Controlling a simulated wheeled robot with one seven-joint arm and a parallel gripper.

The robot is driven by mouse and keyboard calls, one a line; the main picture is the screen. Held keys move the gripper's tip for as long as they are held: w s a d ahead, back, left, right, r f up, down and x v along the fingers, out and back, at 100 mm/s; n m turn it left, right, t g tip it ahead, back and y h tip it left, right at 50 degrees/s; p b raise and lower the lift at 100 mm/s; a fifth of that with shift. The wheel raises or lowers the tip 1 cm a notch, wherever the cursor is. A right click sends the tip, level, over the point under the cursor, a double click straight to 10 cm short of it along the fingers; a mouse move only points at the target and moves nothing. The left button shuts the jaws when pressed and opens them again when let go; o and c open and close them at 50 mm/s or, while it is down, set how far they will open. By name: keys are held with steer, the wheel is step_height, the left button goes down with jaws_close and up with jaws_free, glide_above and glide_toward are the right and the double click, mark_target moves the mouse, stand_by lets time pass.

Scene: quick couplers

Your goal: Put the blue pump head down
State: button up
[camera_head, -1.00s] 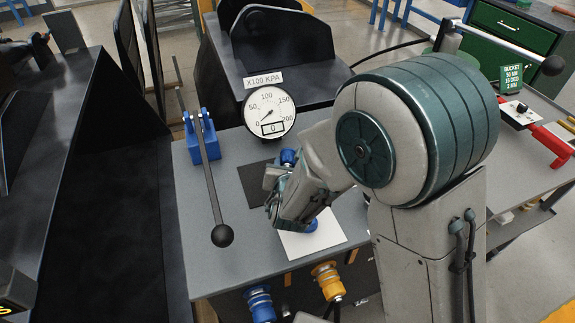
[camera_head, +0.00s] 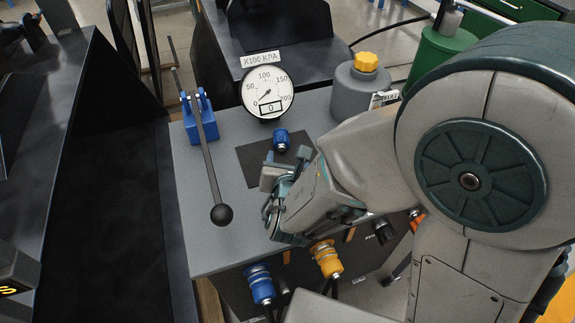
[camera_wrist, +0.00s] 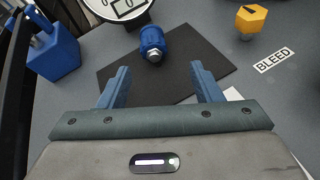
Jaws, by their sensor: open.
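The blue pump head (camera_head: 282,140) rests on the dark mat (camera_head: 250,158) on the grey bench, in front of the round gauge. In the wrist view it also sits on the mat (camera_wrist: 193,52), beyond my fingertips and clear of them. My gripper (camera_head: 270,192) is open and empty, on the near side of the pump head. The wrist view shows its two blue fingers (camera_wrist: 162,82) wide apart with bare mat and bench between them.
A gauge (camera_head: 267,93) stands behind the mat and a blue-based lever (camera_head: 210,165) to its left. A grey canister with a yellow cap (camera_head: 366,62) stands at right. Blue (camera_head: 259,284) and yellow (camera_head: 326,259) couplers project from the bench front.

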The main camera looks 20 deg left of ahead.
steer(key=shift+s+d+f+b, duration=0.1)
steer(key=shift+s+f+b, duration=0.05)
steer(key=shift+b, duration=1.25)
steer(key=b+v, duration=0.1)
steer(key=b, duration=0.2)
steer(key=shift+s+d+r+b, duration=0.15)
steer(key=shift+s+r+b, duration=0.05)
steer(key=shift+s+b, duration=0.1)
steer(key=shift+s+d+r+b, duration=0.1)
steer(key=shift+s+r+b, duration=0.15)
steer(key=shift+s+b, duration=0.15)
